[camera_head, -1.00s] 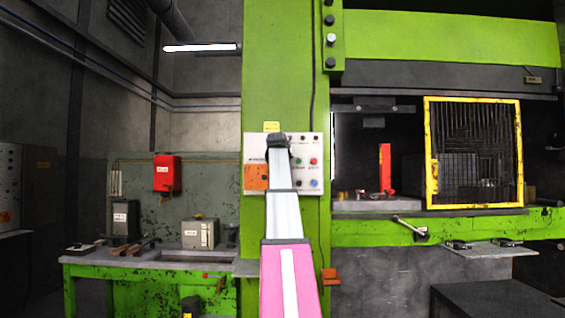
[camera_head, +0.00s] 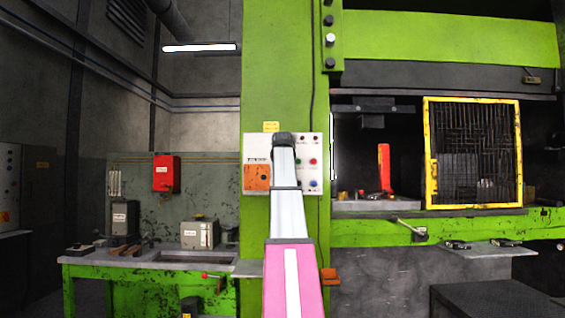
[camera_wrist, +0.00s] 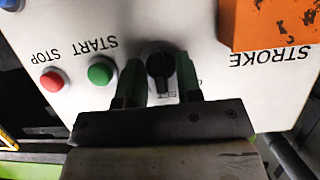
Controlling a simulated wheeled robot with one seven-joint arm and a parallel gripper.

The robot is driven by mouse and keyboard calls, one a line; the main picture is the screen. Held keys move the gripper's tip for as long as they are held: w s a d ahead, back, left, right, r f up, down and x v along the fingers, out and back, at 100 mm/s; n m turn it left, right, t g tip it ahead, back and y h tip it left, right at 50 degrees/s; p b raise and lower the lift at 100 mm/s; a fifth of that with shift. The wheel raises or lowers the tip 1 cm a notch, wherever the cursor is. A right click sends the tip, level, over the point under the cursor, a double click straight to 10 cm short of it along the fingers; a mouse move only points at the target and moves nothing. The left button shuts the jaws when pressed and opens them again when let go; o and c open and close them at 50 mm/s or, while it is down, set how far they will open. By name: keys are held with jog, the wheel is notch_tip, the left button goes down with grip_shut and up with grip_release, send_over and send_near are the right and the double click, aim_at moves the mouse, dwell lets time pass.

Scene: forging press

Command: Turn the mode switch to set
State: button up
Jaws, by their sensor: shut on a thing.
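The mode switch is a black rotary knob (camera_wrist: 159,68) on the white control panel (camera_wrist: 215,75), which looks upside down in the wrist view. My gripper (camera_wrist: 157,63) is shut on the knob, with one dark green finger at each side. Dark lettering beside the knob is partly hidden by the gripper, and I cannot tell clearly which position the knob points to. In the head view the panel (camera_head: 309,137) is on the green press column. My gripper (camera_head: 284,139) is in front of the panel there and hides the switch.
In the wrist view a green START button (camera_wrist: 100,74) and a red STOP button (camera_wrist: 51,81) are left of the knob. An orange STROKE box (camera_wrist: 275,22) is at upper right. A workbench (camera_head: 150,258) stands left of the column, and a yellow mesh guard (camera_head: 429,150) right.

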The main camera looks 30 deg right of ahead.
jog(key=o, duration=0.5)
jog(key=shift+o, duration=0.2)
jog(key=v, duration=1)
jog(key=shift+s+a, duration=0.2)
jog(key=shift+s, duration=0.15)
jog(key=shift+r, duration=0.1)
